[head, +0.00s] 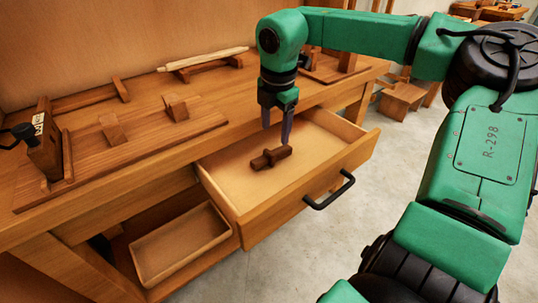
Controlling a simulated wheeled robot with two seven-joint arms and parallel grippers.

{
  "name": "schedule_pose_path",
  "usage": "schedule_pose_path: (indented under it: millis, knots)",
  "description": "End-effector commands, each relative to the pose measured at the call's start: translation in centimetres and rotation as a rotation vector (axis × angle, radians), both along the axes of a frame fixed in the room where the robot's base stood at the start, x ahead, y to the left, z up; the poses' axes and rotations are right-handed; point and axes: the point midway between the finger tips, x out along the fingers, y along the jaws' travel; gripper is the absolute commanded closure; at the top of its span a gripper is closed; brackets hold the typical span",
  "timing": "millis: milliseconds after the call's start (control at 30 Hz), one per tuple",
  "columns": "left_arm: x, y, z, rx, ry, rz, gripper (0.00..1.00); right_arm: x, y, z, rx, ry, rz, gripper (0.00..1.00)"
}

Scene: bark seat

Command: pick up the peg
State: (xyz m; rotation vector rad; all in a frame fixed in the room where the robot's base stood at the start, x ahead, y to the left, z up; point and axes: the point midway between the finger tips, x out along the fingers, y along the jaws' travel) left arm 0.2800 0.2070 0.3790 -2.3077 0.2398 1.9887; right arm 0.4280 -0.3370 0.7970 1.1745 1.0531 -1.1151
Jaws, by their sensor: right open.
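The peg (271,158) is a small dark brown wooden piece with a short crosspiece. It lies in the open drawer (320,190), on its pale floor. My right gripper (276,133) points down above the drawer, with its dark fingers open. The fingertips appear just above and behind the peg, apart from it, and nothing shows between them. The exact height of the gap is hard to tell. My left gripper is not in view.
The workbench (215,137) carries a wooden board (140,140) with upright blocks at left and a pale rod (205,58) at the back. The drawer's front with its black handle (330,190) sticks out. An open wooden tray (178,240) sits below.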

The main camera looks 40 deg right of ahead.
Motion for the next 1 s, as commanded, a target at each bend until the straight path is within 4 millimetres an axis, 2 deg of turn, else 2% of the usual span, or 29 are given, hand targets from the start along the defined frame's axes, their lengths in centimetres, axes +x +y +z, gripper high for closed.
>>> schedule_pose_path:
  millis: [33, 100, 267, 433, 533, 700, 733, 900, 1000]
  knots:
    - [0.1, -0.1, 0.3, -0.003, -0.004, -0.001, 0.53, 0.1, -0.1, -1.6, 0.003, 0.004, -0.001, 0.33]
    - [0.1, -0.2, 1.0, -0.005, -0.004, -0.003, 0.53, 0.4, -0.2, -3.0, 0.002, 0.002, 0.0, 0.33]
    - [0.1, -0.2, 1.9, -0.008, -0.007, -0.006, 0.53, 0.7, -0.3, -4.9, 0.002, 0.001, 0.001, 0.33]
    - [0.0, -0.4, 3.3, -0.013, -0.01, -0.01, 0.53, 1.3, -0.4, -8.2, 0.002, 0.003, -0.001, 0.33]
    - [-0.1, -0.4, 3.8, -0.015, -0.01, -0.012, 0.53, 1.5, -0.5, -9.0, 0.001, 0.0, -0.001, 0.33]
    - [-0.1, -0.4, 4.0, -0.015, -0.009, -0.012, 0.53, 1.5, -0.5, -9.0, 0.0, -0.001, -0.001, 0.33]
    - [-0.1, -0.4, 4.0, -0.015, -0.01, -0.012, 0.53, 1.5, -0.5, -9.0, 0.0, -0.001, -0.001, 0.37]
    - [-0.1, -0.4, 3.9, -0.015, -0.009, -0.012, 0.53, 1.5, -0.5, -9.0, 0.0, -0.001, 0.0, 1.0]
    - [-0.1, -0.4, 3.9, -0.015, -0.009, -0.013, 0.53, 1.5, -0.5, -9.0, 0.0, -0.001, 0.0, 1.0]
